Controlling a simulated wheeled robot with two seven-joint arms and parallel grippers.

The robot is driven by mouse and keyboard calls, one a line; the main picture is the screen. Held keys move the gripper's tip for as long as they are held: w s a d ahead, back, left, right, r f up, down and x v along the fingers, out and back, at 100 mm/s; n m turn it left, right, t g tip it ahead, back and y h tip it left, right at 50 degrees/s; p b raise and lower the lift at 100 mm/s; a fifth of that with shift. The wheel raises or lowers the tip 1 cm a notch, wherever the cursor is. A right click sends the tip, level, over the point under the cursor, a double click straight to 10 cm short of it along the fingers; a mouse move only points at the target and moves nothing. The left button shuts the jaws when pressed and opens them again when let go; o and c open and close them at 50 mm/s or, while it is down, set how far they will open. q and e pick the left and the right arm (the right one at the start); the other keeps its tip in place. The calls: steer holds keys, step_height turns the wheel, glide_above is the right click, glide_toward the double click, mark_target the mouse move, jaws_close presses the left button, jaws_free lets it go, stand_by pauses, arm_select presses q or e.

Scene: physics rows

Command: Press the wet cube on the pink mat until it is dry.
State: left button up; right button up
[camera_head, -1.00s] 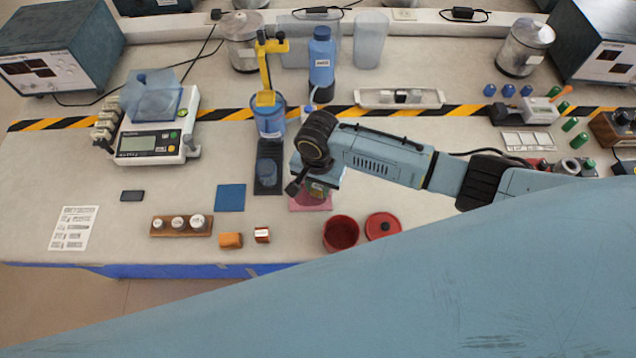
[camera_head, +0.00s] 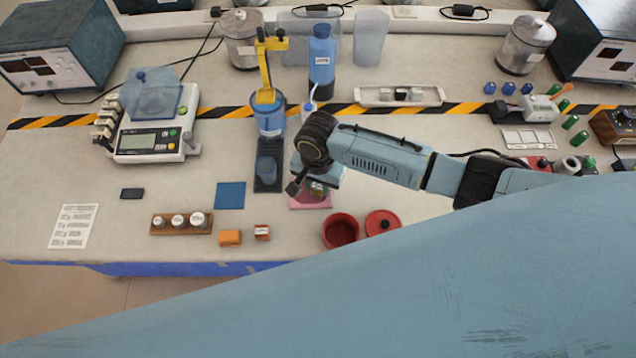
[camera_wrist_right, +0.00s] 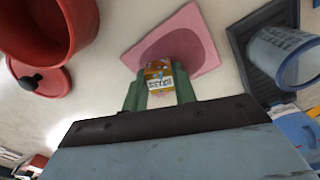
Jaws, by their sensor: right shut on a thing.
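The pink mat (camera_head: 310,202) lies on the bench, partly hidden under my right gripper (camera_head: 317,188) in the head view. In the right wrist view the mat (camera_wrist_right: 192,22) shows a darker, wet-looking patch in its middle. My right gripper (camera_wrist_right: 159,92) is shut on the cube (camera_wrist_right: 158,72), a small orange block with a printed label, held between its green fingers. The cube is over the dark patch; whether its underside touches the mat is hard to tell. My left gripper is not in view.
A red pot (camera_head: 341,232) and its red lid (camera_head: 382,222) stand close in front of the mat. A dark tray with a blue cup (camera_head: 267,170) is just left of it.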

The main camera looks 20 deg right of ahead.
steer(key=shift+s+f+p, duration=0.1)
steer(key=shift+f+p, duration=0.05)
steer(key=shift+p, duration=0.25)
stand_by(1.4)
steer(key=shift+a+r+p, duration=0.3)
steer(key=shift+r+p, duration=0.5)
steer(key=shift+p, duration=0.15)
steer(key=shift+w+f, duration=0.2)
steer(key=shift+f, duration=0.45)
stand_by(0.4)
steer(key=shift+s+f, duration=0.1)
stand_by(1.8)
steer(key=shift+d+r+p, duration=0.3)
steer(key=shift+r+p, duration=0.45)
steer(key=shift+p, duration=0.5)
steer(key=shift+r, duration=0.1)
